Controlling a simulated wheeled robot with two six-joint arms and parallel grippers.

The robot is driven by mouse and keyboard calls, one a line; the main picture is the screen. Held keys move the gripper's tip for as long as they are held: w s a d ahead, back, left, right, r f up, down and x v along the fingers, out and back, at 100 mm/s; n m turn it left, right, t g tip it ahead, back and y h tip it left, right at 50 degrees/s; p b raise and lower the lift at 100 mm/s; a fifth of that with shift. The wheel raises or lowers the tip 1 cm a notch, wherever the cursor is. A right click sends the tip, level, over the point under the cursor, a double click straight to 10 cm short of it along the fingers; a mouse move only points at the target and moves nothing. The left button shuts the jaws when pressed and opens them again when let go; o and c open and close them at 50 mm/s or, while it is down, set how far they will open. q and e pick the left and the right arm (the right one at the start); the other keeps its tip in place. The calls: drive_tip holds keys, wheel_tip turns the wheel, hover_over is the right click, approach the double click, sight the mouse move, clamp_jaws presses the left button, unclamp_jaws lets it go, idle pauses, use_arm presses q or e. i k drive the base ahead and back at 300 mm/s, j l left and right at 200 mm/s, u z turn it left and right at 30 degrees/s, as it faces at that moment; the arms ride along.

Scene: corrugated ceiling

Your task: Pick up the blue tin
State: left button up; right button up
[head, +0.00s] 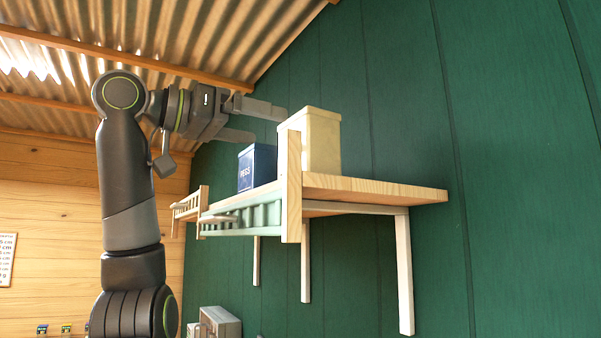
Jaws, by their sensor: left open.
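The blue tin (257,169) stands upright on a wooden shelf (375,187) on the green wall, with white lettering that seems to read "PEGS" on its front. My left gripper (258,122) is open, with its two fingers pointing right. It is above the blue tin in the picture; the lower finger shows just over the tin's top, and I cannot tell whether they touch. No part of the tin shows between the fingers. My right gripper is not in view.
A cream tin (321,142) stands right of the blue tin, close to the upper fingertip in the picture. A pale green railing (245,217) with wooden posts runs along the shelf's front. The shelf's right end is bare. A grey box (220,322) sits below.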

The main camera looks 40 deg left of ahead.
sight(258, 163)
drive_tip(key=k+j, duration=0.3)
drive_tip(key=k, duration=0.15)
drive_tip(key=k+j, duration=0.3)
drive_tip(key=k, duration=0.2)
drive_tip(key=k+j, duration=0.25)
drive_tip(key=k, duration=0.2)
